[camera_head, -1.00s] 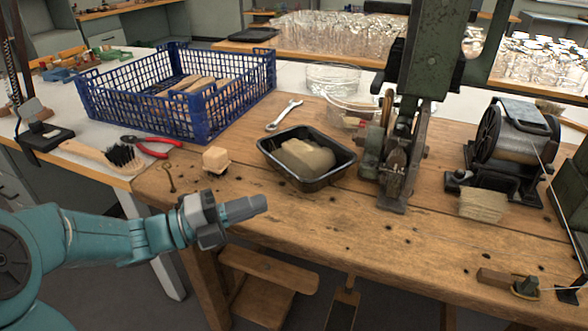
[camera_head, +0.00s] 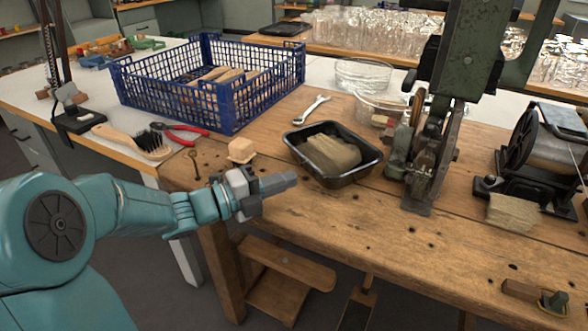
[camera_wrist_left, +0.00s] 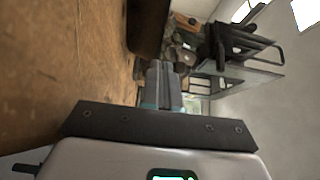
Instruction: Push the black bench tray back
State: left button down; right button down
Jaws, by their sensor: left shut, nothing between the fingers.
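The black bench tray (camera_head: 291,157) sits on the wooden workbench in the head view and holds a tan bundle of bristle-like material (camera_head: 330,153). My left gripper (camera_head: 290,180) is shut and empty. It is just in front of the tray, to the left of its near corner, with its tips pointing right; a small gap shows between them in the picture. In the left wrist view the shut fingers (camera_wrist_left: 163,85) point away over the bench. A dark shape (camera_wrist_left: 148,28) stands near them there; I cannot tell if it is the tray. My right gripper is not in view.
Behind the tray lie a wrench (camera_head: 311,110) and a glass bowl (camera_head: 378,109). A green machine (camera_head: 424,165) stands close on its right. The front bench is mostly clear.

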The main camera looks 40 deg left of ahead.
aim_at(305, 161)
pick_arm(q)
jog(key=w, duration=0.2)
jog(key=w+a, duration=0.1)
jog(key=w, duration=0.1)
jog(key=shift+w, duration=0.3)
jog(key=shift+w+a+b, duration=0.35)
jog(key=shift+w+a, duration=0.05)
jog(key=shift+w, duration=0.3)
jog(key=shift+w+a, duration=0.2)
jog(key=shift+a, duration=0.05)
jog(key=shift+d+r, duration=0.1)
jog(key=shift+r, duration=0.05)
